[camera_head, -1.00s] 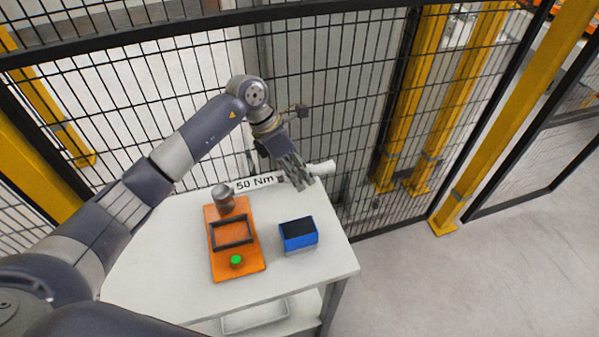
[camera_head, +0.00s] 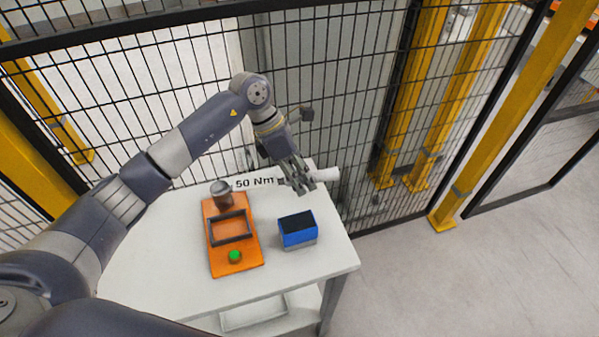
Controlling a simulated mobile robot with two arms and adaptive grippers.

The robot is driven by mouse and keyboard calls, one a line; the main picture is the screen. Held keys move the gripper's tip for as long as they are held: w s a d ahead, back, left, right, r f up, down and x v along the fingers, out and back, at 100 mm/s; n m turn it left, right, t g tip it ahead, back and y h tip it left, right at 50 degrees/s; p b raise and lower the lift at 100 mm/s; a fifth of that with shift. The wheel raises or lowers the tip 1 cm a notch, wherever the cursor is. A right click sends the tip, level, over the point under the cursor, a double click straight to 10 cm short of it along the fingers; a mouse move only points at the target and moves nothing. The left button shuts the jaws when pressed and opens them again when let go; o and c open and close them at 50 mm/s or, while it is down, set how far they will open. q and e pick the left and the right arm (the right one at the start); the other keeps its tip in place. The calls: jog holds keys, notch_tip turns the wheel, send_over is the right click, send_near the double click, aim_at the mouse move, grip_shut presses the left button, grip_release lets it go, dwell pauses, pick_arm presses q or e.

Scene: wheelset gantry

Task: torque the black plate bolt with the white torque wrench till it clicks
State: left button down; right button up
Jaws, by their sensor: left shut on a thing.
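The white torque wrench (camera_head: 255,183), marked "50 Nm", lies nearly level across the back of the table. Its left end meets a dark grey cylinder (camera_head: 222,197) at the back of an orange base (camera_head: 221,261). My left gripper (camera_head: 303,186) is shut on the wrench's handle, whose pale end (camera_head: 326,174) sticks out to the right. The base also carries a black rectangular frame (camera_head: 231,240) and a green round piece (camera_head: 235,256). I cannot make out the black plate bolt; the cylinder and wrench head may hide it. My right gripper is out of view.
A black mesh fence (camera_head: 340,110) with yellow posts (camera_head: 463,165) rises close behind the table. The table's front right is clear.

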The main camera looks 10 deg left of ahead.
pick_arm(q)
jog(key=shift+s, duration=0.15)
jog(key=shift+s+d+m, duration=0.2)
jog(key=shift+s+m, duration=0.3)
jog(key=shift+w+a+n+b, duration=0.15)
jog(key=shift+w+n+b, duration=0.15)
jog(key=shift+w+b, duration=0.2)
jog(key=shift+r, duration=0.1)
jog(key=shift+r+p, duration=1.35)
jog(key=shift+r, duration=1.1)
